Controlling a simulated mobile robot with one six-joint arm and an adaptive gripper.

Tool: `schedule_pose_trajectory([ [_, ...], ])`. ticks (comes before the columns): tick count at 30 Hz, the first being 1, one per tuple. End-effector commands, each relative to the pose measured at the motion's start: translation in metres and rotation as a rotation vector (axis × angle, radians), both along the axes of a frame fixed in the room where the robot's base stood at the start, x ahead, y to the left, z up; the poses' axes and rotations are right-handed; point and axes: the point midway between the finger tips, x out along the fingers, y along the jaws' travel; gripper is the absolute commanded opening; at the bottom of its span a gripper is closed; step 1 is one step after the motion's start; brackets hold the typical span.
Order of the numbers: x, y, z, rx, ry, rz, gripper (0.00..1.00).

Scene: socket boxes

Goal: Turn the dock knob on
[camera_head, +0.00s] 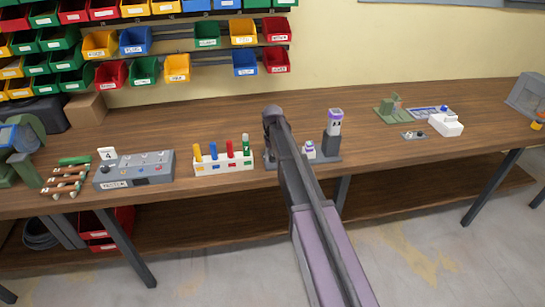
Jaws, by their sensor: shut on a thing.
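The dock (327,158) is a low grey base near the front edge of the bench, right of the middle. A tall grey post with a purple top (334,122) stands on its right part, and a small white and purple piece (309,149) sits left of the post. My arm crosses the dock's left part. My gripper (269,148) points down at the dock's left end and is mostly hidden behind the arm. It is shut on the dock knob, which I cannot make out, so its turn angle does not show.
A white rack with coloured pegs (223,160) stands close left of my gripper. Further left are a grey socket box (135,170) and a rack of wooden-handled tools (66,179). A white device (446,125) and green parts lie at right.

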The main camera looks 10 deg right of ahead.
Motion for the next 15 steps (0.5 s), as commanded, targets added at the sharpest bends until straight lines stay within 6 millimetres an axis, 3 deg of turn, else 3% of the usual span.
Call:
schedule_pose_trajectory([
  [15, -0.0012, -0.0001, -0.0003, 0.001, 0.002, -0.276, 0.00],
])
